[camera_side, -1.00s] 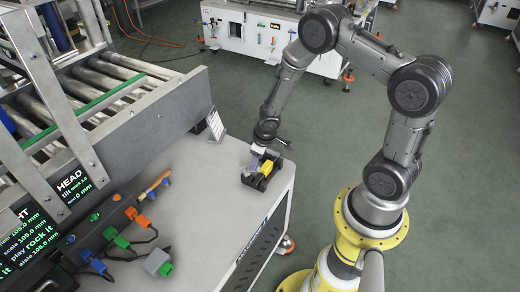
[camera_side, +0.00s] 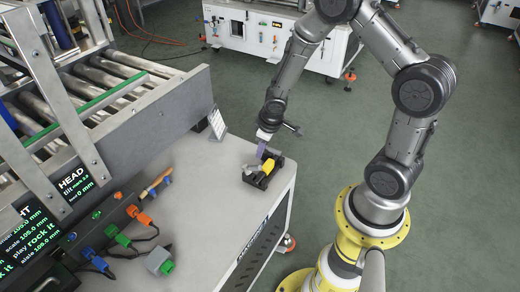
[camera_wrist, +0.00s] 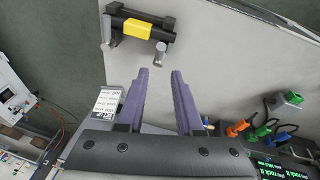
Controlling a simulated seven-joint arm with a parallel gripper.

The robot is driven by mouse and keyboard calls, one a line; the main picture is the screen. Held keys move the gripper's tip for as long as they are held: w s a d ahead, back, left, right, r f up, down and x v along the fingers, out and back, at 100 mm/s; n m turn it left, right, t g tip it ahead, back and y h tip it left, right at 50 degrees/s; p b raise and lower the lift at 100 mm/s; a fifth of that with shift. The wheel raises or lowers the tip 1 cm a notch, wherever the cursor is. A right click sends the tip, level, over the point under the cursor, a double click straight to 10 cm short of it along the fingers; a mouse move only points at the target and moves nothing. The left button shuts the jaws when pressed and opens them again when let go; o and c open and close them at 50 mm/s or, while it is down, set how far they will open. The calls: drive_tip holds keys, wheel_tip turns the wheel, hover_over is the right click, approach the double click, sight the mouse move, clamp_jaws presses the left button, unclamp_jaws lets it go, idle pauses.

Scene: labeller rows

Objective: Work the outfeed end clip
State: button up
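The end clip, a black frame with a yellow grip (camera_side: 268,166), sits near the far right corner of the pale table in the side view. In the wrist view the clip's yellow bar (camera_wrist: 138,28) lies across the top, with grey round posts at its ends. My gripper (camera_side: 262,150) is just above and behind the clip in the side view. In the wrist view its two purple fingers (camera_wrist: 162,73) stand apart with nothing between them, and their tips end short of the clip. Whether the clip is latched cannot be told.
A roller conveyor (camera_side: 110,75) stands at the left. A printed card (camera_side: 216,123) stands at the table's back edge. Coloured plugs and cables (camera_side: 122,240) and dark display screens (camera_side: 75,185) are at front left. The table's middle (camera_side: 200,200) is clear.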

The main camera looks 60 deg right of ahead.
drive_tip(key=shift+w+d+r+m+g, duration=0.15)
drive_tip(key=shift+w+d+r+g, duration=0.35)
drive_tip(key=shift+r, duration=0.15)
drive_tip(key=shift+w+d+r+m+g, duration=0.15)
drive_tip(key=shift+w+d+r+g, duration=0.2)
drive_tip(key=shift+r+g, duration=0.2)
clamp_jaws()
drive_tip(key=m+y, duration=0.1)
hover_over(253, 167)
drive_tip(key=shift+g, duration=0.25)
drive_tip(key=f, duration=1)
drive_tip(key=shift+w+a, duration=0.25)
drive_tip(key=shift+w, duration=0.1)
drive_tip(key=shift+s+d+f, duration=0.15)
drive_tip(key=shift+s+f, duration=0.25)
drive_tip(key=shift+f, duration=0.3)
